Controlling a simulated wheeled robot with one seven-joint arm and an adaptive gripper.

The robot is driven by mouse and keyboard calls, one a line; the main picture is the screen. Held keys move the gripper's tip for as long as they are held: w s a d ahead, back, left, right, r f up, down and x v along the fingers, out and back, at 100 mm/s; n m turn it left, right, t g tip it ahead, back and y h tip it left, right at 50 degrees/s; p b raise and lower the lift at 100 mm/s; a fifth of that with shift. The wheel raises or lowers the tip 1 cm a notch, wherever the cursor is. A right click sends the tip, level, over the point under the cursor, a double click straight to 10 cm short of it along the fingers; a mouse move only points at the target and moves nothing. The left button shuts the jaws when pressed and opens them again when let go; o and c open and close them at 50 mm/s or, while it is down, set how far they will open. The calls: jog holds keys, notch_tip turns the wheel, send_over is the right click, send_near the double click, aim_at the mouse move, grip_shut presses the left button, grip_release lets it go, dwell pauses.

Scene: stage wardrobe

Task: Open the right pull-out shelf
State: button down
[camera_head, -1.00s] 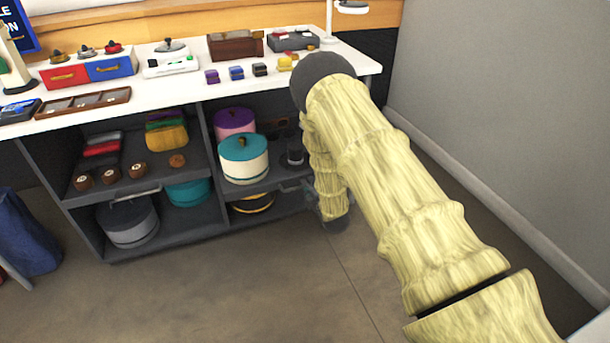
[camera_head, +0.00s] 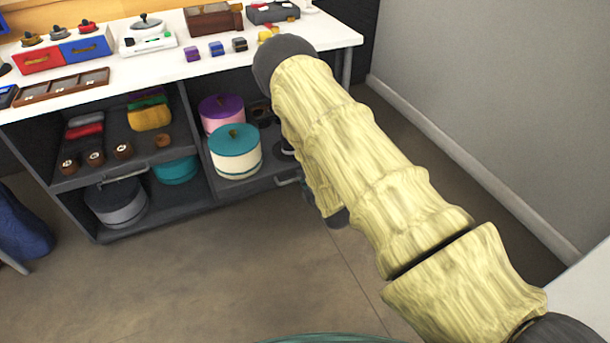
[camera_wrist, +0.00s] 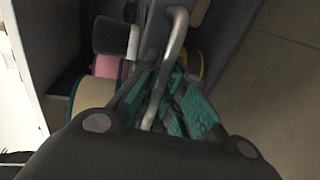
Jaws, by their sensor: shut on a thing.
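The right pull-out shelf (camera_head: 228,191) is a dark grey board low in the right bay of the cabinet, standing partly out past the front. Its metal bar handle (camera_head: 287,182) is at the front edge. In the wrist view the handle (camera_wrist: 174,45) runs between the teal-padded fingers of my gripper (camera_wrist: 160,88), which is shut on it. In the head view my arm hides most of the gripper. A cream round box with teal lid (camera_head: 235,152) and a pink round box with purple lid (camera_head: 222,112) stand on the shelf.
The left shelf (camera_head: 89,176) carries brown knobs and folded cloths. A grey pot (camera_head: 117,203) and a teal pot (camera_head: 176,170) stand below it. The white tabletop (camera_head: 130,72) holds many items. A grey wall (camera_head: 480,100) is at right. The floor in front is clear.

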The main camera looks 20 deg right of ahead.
jog(key=c, duration=1.5)
grip_release()
jog(key=shift+d, duration=0.1)
jog(key=v, duration=1.2)
jog(key=shift+f, duration=0.1)
